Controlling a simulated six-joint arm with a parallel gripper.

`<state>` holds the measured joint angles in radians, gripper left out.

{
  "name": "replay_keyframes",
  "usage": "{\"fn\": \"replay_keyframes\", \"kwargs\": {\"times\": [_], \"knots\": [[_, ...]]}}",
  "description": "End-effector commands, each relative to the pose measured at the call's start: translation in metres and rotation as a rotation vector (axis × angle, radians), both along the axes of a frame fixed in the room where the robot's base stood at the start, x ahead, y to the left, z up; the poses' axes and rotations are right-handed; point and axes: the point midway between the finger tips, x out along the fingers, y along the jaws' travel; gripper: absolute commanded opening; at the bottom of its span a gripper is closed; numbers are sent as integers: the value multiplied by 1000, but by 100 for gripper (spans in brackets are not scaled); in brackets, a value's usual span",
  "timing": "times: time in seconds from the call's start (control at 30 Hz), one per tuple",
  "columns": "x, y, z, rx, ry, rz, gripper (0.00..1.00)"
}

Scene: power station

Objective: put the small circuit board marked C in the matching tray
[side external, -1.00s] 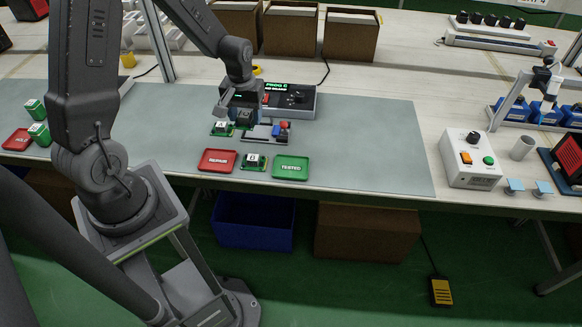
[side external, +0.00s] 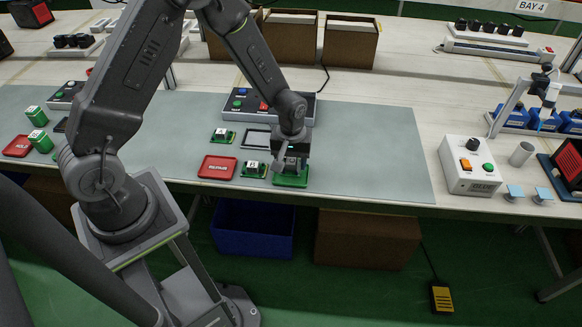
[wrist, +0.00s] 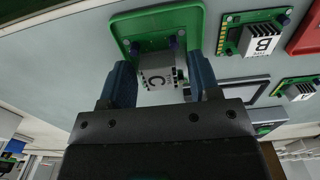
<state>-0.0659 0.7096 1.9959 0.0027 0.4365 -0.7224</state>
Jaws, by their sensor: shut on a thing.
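The board marked C (wrist: 157,75) has a green base and a pale block with its letter. My gripper (wrist: 160,78) is shut on it, one blue finger on each side. The board is over the green tray (wrist: 198,18), overlapping it; I cannot tell whether it touches the floor. In the side view my gripper (side external: 291,163) is down at the green tray (side external: 281,183), hiding most of it and the board. The tray's TESTED label is covered now.
Board B (side external: 254,170) sits between the green tray and the red REPAIR tray (side external: 217,167). Board A (side external: 222,135) lies behind, beside an empty dark-framed fixture (side external: 256,139). The programmer box (side external: 240,103) stands at the back. The mat is clear to the right.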

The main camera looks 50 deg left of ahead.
Motion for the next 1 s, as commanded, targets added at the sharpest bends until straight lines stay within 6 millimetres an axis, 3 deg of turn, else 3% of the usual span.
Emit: {"fn": "replay_keyframes", "kwargs": {"times": [0.2,0.6,0.63,0.7,1.0], "knots": [[0,0,-28,-1,2,0,29],[0,1,-32,0,0,0,29],[0,1,-32,0,0,0,58],[0,1,-32,-1,-1,0,65],[0,1,-30,0,-1,0,67]]}}
